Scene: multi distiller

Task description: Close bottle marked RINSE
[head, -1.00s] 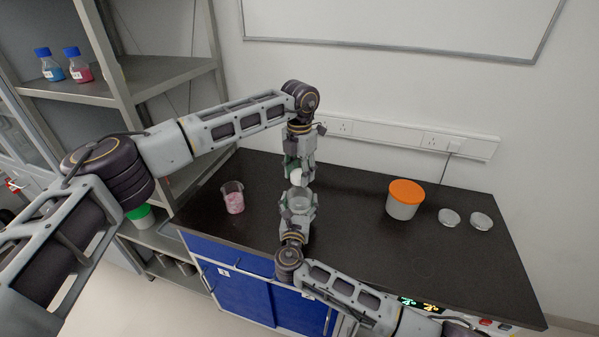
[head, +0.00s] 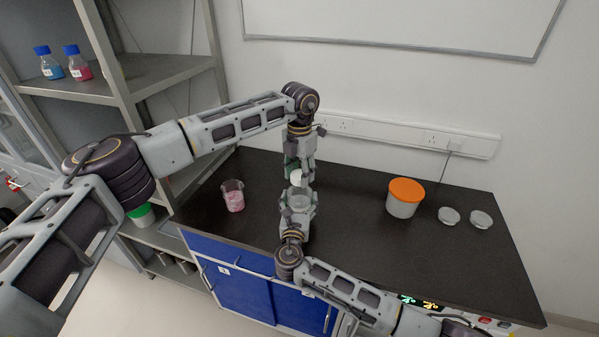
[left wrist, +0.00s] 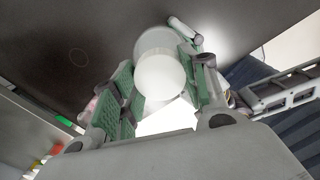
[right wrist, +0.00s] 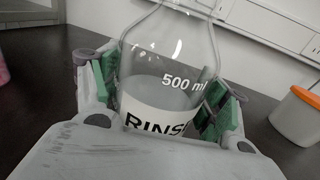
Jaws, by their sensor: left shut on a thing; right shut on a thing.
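The glass bottle (right wrist: 170,60) marked RINSE stands upright in the right wrist view, with a "500 ml" mark and a white label. My right gripper (right wrist: 165,105) is shut around its body from both sides. In the head view, the bottle (head: 299,199) is over the bench, between the fingers of my right gripper (head: 298,208). My left gripper (head: 297,172) points down above it, shut on a white cap (head: 295,178). The cap also shows between the green finger pads in the left wrist view (left wrist: 161,77). Whether cap and bottle neck touch is hidden.
A beaker with pink contents (head: 233,197) stands left on the black bench (head: 350,220). An orange-lidded tub (head: 404,200) and two clear dishes (head: 449,216) are to the right. Shelves at left hold blue-capped bottles (head: 51,66).

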